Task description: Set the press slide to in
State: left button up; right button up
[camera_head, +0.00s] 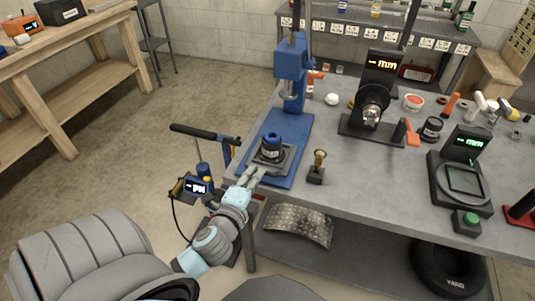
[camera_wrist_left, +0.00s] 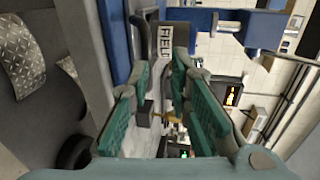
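The blue press (camera_head: 292,75) stands upright on the near left part of the grey workbench. Its slide, a grey plate (camera_head: 289,160), lies on the blue base and carries a dark cylinder with a blue top (camera_head: 270,147). My left gripper (camera_head: 256,174) is at the plate's near edge. In the left wrist view, the green-padded fingers of the left gripper (camera_wrist_left: 163,105) are spread apart. I cannot tell whether a finger touches the slide. My right gripper is not in view.
A small brass-topped piece (camera_head: 318,165) stands right of the press base. A gauge with a display (camera_head: 378,100) and a scale (camera_head: 464,180) stand farther right. A black-handled device (camera_head: 205,133) is beside the bench's left edge. Floor is open left of it.

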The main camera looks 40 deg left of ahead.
aim_at(268, 156)
pick_arm(q)
jog(key=b+x, duration=0.1)
jog(key=x, duration=1)
jog(key=shift+w+a+f, duration=0.1)
jog(key=shift+f, duration=0.05)
jog(key=shift+c, duration=0.4)
grip_shut()
